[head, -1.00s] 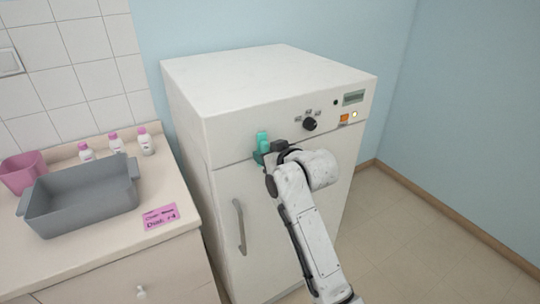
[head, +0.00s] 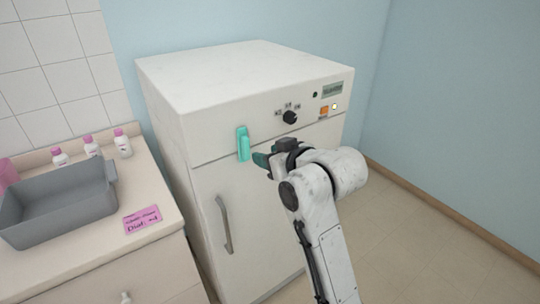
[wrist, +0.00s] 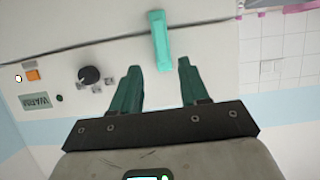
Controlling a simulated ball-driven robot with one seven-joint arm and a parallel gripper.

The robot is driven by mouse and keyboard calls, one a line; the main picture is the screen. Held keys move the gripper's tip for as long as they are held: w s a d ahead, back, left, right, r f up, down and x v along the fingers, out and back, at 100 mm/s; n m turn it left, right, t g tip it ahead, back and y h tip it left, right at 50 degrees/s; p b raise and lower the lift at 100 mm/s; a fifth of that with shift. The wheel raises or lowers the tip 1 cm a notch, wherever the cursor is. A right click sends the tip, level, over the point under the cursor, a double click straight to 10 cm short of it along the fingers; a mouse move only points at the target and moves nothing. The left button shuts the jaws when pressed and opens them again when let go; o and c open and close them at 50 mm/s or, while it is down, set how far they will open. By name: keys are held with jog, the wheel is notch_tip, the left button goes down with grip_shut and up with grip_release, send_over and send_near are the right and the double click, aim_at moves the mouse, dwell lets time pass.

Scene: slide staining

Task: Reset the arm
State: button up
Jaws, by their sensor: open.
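My arm reaches in front of a white cabinet (head: 255,85) in the head view. My gripper (head: 262,160) has dark green fingers and stands just right of a teal latch (head: 243,144) on the cabinet's upper front. In the wrist view the two fingers of my gripper (wrist: 159,66) are spread and empty. The teal latch (wrist: 160,40) shows beyond the gap between them, apart from both fingers. It stands nearly upright across the door seam in the head view.
The cabinet carries a black knob (head: 290,117), an orange button (head: 324,111), a lit lamp and a display (wrist: 36,101) reading "WARM". Its door has a grey handle (head: 224,224). Left, a counter holds a grey tub (head: 60,205), several bottles and a pink note (head: 142,219). Floor at right is clear.

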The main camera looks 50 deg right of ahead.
dwell(0.4)
jog(key=s+a+f+g+y, duration=0.1)
jog(key=s+a+f+g, duration=0.15)
jog(key=f, duration=0.35)
jog(key=s+a+f+n+g+y, duration=0.1)
jog(key=s+a+f, duration=0.3)
jog(key=f, duration=0.3)
jog(key=s+a+f+g+y, duration=0.1)
jog(key=s+a+f+g, duration=0.15)
jog(key=f, duration=0.35)
jog(key=s+a+f+g, duration=0.3)
jog(key=s+f, duration=0.2)
jog(key=s, duration=0.3)
jog(key=s+a+f+n+g, duration=0.1)
jog(key=s+a+f+g, duration=0.1)
jog(key=s+f, duration=0.3)
jog(key=s+a, duration=0.1)
jog(key=s, duration=0.2)
jog(key=shift+s+f+n+g, duration=0.15)
jog(key=shift+s+n+g, duration=0.15)
jog(key=shift+g, duration=0.1)
jog(key=shift+c, duration=0.4)
